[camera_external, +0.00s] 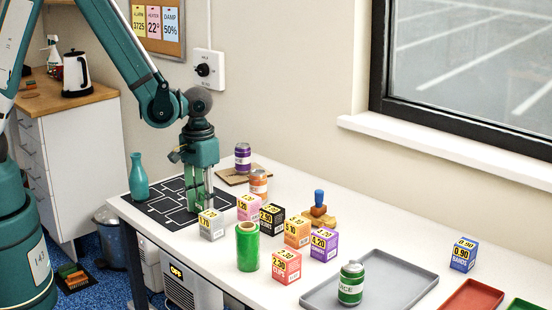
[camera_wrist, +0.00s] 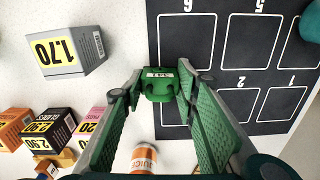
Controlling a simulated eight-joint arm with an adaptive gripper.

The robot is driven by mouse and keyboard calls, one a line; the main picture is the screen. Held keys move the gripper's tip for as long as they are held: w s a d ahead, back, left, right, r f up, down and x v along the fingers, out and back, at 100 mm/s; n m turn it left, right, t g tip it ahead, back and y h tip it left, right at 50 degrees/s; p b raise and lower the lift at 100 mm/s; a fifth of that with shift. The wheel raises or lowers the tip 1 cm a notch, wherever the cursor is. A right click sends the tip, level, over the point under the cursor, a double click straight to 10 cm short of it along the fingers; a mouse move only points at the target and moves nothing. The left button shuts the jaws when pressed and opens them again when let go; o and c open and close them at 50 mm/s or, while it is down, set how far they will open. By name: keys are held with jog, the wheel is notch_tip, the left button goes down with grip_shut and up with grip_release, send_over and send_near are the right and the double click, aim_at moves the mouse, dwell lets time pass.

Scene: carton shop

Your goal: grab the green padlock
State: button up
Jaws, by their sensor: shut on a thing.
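The green padlock (camera_wrist: 160,84) shows in the wrist view, between my two fingertips, with a light label on its top edge. My gripper (camera_wrist: 160,82) is shut on it, one finger on each side. The padlock is at the edge of a black mat (camera_wrist: 230,66) with white numbered boxes. In the external view my gripper (camera_external: 200,207) points down over the right part of that mat. I cannot make out the padlock there; the green fingers blend with it or hide it.
A grey 1.70 box (camera_external: 212,225) stands close to my gripper, with several other priced boxes to the right. A green roll (camera_external: 247,247) stands in front. A teal vase (camera_external: 138,178) stands at the mat's far left. A grey tray (camera_external: 405,271) lies at the right.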

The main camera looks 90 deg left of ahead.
jog(key=shift+r, duration=0.1)
jog(key=shift+r+p, duration=0.5)
jog(key=shift+r, duration=4.4)
